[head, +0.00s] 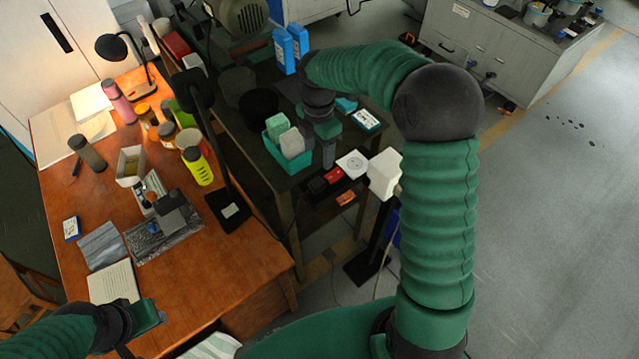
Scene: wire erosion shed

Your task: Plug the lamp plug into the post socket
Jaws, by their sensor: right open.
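A white box (385,174) sits at the top of a dark post (378,235) that stands on the floor. Just left of it is a white plate with a round socket face (352,163); I cannot tell whether the two are joined. My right gripper (328,156) points down, open, just left of the plate and apart from it in the picture. Nothing shows between its fingers. A black desk lamp (198,92) stands on the wooden table. I cannot make out the lamp plug. My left gripper (150,317) is at the table's front edge, its jaws unclear.
Red (333,175) and black pieces lie beside the plate. A teal bin (288,158) with sponges stands on the dark bench behind the gripper. The wooden table (235,260) is cluttered with bottles and papers. A thin cable runs near the post base.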

